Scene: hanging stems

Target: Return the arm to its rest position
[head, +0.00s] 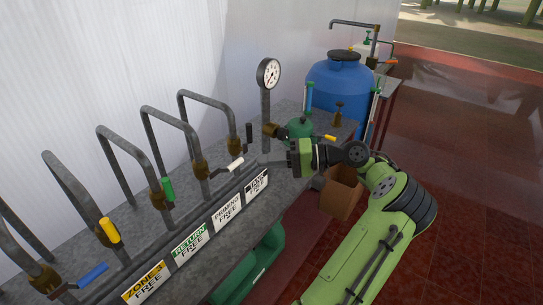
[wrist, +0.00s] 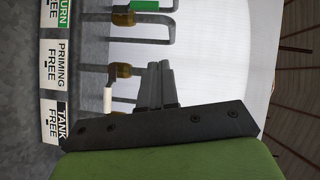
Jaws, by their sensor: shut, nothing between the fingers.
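My green arm reaches in from the lower right of the head view, out over the grey bench (head: 130,215). My gripper (head: 262,163) points left, just right of the white valve handle (head: 236,164) and above the bench. In the wrist view, my gripper's dark fingers (wrist: 162,75) lie together with nothing between them. The white handle also shows there (wrist: 108,98), to the left of the fingers and apart from them.
Bent grey pipes with coloured handles, including a green one (head: 168,188) and a yellow one (head: 110,230), line the bench. A pressure gauge (head: 268,75) stands behind my gripper. A blue tank (head: 340,85) and a cardboard box (head: 341,198) are nearby. Red floor (head: 470,180) at right is clear.

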